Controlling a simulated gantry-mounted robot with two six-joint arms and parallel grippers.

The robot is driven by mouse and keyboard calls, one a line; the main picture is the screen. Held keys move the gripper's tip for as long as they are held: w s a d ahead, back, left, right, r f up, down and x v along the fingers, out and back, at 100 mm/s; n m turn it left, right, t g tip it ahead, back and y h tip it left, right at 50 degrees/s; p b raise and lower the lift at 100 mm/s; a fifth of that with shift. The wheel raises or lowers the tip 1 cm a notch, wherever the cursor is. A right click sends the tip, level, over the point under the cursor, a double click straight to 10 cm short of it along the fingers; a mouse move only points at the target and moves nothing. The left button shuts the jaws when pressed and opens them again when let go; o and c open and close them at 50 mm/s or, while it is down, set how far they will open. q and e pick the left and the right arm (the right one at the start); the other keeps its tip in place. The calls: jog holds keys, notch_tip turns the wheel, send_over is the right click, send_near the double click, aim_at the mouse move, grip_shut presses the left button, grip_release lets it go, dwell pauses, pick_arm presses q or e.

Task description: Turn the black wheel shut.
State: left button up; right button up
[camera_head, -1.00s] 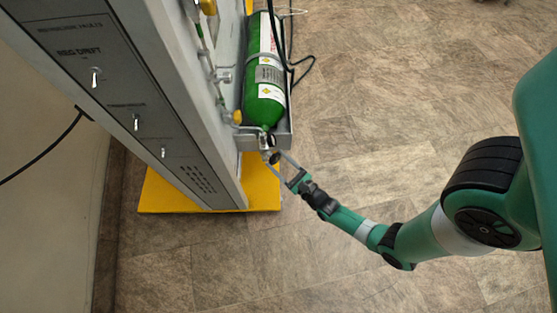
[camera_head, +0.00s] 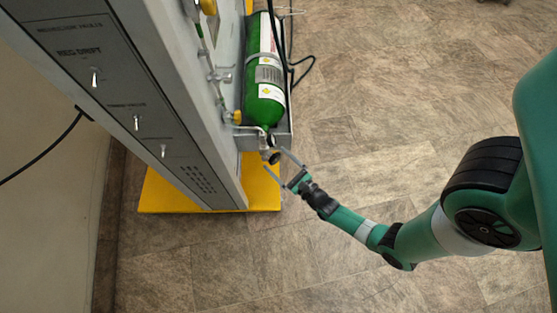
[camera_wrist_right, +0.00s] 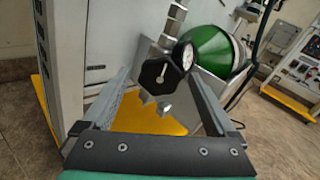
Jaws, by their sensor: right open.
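The black wheel (camera_wrist_right: 160,72) is lobed and shows in the right wrist view, with a small round gauge (camera_wrist_right: 187,56) beside it and a metal fitting above. In the head view the wheel (camera_head: 271,157) is a small dark shape at the neck of the green cylinder (camera_head: 265,106). The cylinder also shows in the right wrist view (camera_wrist_right: 212,50). My right gripper (camera_head: 282,161) is open, its two fingers spread on either side of the wheel. In the right wrist view no finger clearly touches the wheel. My left gripper is in neither view.
A grey panel cabinet (camera_head: 120,75) with several toggle switches stands left of the cylinder on a yellow base (camera_head: 262,190). A black hose (camera_head: 303,76) loops beside the cylinder. The tiled floor (camera_head: 400,100) to the right is clear. Another panel stands behind in the wrist view.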

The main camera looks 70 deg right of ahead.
jog(key=p+v, duration=0.2)
jog(key=v, duration=0.9)
jog(key=shift+s, duration=0.25)
